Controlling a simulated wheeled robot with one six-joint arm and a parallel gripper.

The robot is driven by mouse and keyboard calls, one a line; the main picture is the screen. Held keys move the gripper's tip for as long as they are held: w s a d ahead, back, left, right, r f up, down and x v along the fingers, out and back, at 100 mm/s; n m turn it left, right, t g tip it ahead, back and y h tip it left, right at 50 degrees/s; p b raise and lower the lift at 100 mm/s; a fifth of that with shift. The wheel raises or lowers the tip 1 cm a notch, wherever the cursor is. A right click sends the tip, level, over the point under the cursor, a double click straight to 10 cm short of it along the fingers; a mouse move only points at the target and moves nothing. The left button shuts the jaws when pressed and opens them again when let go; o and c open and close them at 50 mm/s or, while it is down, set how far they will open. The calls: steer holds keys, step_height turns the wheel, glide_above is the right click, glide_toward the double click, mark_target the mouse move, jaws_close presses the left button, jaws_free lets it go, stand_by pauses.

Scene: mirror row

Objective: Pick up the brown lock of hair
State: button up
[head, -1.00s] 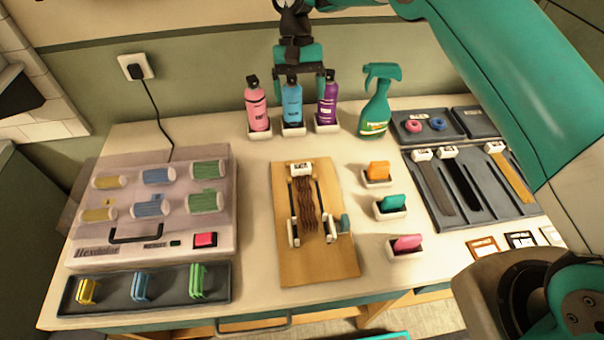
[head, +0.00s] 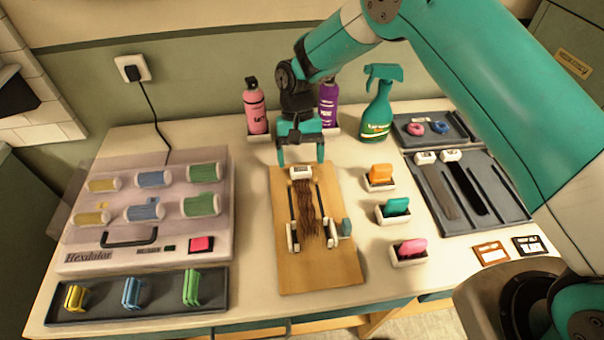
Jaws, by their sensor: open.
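A wavy brown lock of hair (head: 308,207) lies along a wooden board (head: 338,268) in the middle of the table. A white labelled cap (head: 301,172) is at its far end, and dark bars with white and teal fittings flank it. My gripper (head: 301,162) is open and points down at the far end of the board, with one finger to each side of the cap as seen here. I cannot tell whether the fingers touch anything. A straight grey-brown lock (head: 438,192) and a black lock (head: 468,188) lie in a dark slotted tray (head: 510,205) at right.
Pink (head: 255,108) and purple (head: 328,100) bottles and a green spray bottle (head: 377,105) stand behind. Small holders with orange (head: 380,174), teal (head: 397,206) and pink (head: 411,247) blocks are right of the board. A roller case (head: 150,240) is at left. My arm covers part of the tray.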

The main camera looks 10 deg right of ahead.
steer(key=shift+x, duration=1.35)
steer(key=c, duration=1)
steer(key=shift+c, duration=0.2)
steer(key=shift+r, duration=0.1)
step_height(320, 180, up, 20)
steer(key=b, duration=0.1)
